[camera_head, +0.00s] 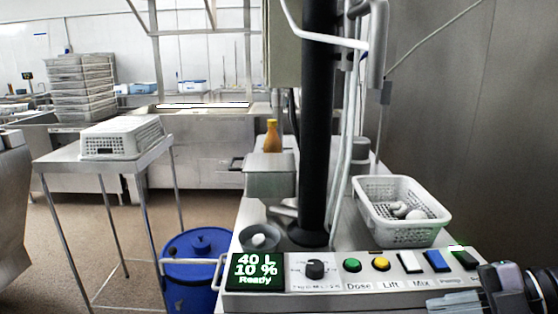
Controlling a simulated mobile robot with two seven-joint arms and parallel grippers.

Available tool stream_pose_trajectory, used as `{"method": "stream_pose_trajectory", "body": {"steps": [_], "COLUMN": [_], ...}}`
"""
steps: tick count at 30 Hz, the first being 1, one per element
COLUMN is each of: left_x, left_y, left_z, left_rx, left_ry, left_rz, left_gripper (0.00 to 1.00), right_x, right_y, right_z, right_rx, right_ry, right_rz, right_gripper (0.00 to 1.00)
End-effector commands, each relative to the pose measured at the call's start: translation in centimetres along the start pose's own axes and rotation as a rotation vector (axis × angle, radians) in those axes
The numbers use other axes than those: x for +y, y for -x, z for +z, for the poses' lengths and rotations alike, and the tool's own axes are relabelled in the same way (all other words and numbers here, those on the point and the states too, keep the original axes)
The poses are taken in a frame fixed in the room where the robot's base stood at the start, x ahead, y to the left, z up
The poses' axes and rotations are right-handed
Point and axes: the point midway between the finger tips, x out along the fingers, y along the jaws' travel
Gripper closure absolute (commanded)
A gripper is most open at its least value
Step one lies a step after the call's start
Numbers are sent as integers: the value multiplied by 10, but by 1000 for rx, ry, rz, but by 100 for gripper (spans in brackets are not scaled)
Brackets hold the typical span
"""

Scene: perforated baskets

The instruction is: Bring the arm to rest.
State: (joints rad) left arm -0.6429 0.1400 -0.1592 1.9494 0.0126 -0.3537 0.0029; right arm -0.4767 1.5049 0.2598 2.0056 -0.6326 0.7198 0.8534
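My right arm comes in at the lower right corner, where its dark gripper (512,290) is cut off by the picture edge. It is in front of the right end of the control panel (345,299). My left gripper is not in view. A white perforated basket (385,223) stands on the steel counter behind the panel, with white items (408,211) in it. Another white perforated basket (120,140) sits on a steel table at the left, apparently upside down.
The panel has a lit display (257,271) reading "40 L 10 % Ready", a knob and several buttons. A black column (318,120) rises behind it. A blue lidded drum (198,243) stands on the floor. Stacked baskets (82,88) stand at the back left.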

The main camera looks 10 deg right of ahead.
Motion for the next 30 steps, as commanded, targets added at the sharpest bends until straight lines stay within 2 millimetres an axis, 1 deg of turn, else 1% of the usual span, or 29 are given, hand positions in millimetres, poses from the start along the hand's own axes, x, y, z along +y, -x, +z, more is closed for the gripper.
{"method": "stream_pose_trajectory", "body": {"steps": [1, 6, 11, 14, 17, 18, 20, 21, 23, 24, 26, 27, 30], "left_x": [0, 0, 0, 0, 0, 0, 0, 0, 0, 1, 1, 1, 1], "left_y": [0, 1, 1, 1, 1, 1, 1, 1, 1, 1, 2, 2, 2], "left_z": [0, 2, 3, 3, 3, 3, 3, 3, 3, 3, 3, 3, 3], "left_rx": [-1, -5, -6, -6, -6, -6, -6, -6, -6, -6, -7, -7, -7], "left_ry": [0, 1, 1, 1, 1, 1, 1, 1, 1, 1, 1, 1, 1], "left_rz": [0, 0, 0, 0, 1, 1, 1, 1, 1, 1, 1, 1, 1], "left_gripper": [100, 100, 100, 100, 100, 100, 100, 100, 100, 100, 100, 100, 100], "right_x": [-6, -25, -54, -78, -107, -120, -142, -156, -178, -193, -215, -228, -254], "right_y": [-2, -7, -14, -20, -30, -36, -46, -53, -66, -76, -92, -103, -129], "right_z": [8, 37, 63, 76, 88, 91, 94, 95, 94, 92, 86, 81, 66], "right_rx": [-1, -52, -134, -195, -266, -296, -342, -373, -416, -443, -481, -501, -540], "right_ry": [-53, -211, -369, -479, -603, -659, -743, -802, -892, -952, -1043, -1100, -1227], "right_rz": [92, 352, 536, 626, 702, 726, 755, 769, 781, 784, 778, 770, 738], "right_gripper": [100, 100, 100, 100, 100, 100, 100, 100, 100, 100, 100, 100, 100]}}
